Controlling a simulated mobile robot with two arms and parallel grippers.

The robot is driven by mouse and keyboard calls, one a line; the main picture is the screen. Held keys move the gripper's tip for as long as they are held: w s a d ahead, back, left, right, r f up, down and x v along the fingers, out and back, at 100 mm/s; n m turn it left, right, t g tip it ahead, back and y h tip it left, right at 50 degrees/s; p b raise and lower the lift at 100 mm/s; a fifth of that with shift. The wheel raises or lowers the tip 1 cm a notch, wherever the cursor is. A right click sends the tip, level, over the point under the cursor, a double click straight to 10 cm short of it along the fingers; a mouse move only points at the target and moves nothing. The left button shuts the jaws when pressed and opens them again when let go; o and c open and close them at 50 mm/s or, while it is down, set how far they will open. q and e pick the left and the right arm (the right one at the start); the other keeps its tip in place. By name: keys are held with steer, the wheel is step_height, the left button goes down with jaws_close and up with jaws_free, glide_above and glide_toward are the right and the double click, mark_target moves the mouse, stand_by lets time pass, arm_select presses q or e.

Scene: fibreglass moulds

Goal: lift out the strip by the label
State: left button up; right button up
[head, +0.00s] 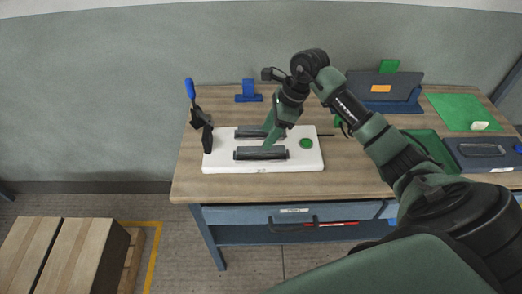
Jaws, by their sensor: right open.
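A white board (218,160) lies on the wooden bench. Two long dark strip-like pieces lie on it, a back one (247,133) and a front one (246,154). I cannot make out a label on either, nor tell strip from mould. My right gripper (270,142) points down over the board, its green fingertips at the gap between the dark pieces. It is open, with nothing seen between the fingers. It hides part of the back piece. I cannot tell whether it touches anything. My left gripper is out of view.
A black clamp (207,138) with a blue handle stands at the board's left end. A green disc (306,143) lies on its right. Behind are a blue holder (249,92) and a dark panel (398,90) with an orange patch. The bench front (300,184) is clear.

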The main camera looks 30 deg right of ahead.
mark_target(261, 152)
steer(key=x, duration=0.1)
steer(key=p+x, duration=0.1)
steer(key=x, duration=0.1)
steer(key=p+x, duration=0.1)
steer(key=shift+s+f, duration=0.2)
steer(key=shift+f, duration=0.15)
steer(key=shift+w+a+f, duration=0.1)
steer(key=shift+w+f, duration=0.05)
steer(key=shift+f, duration=0.25)
jaws_close()
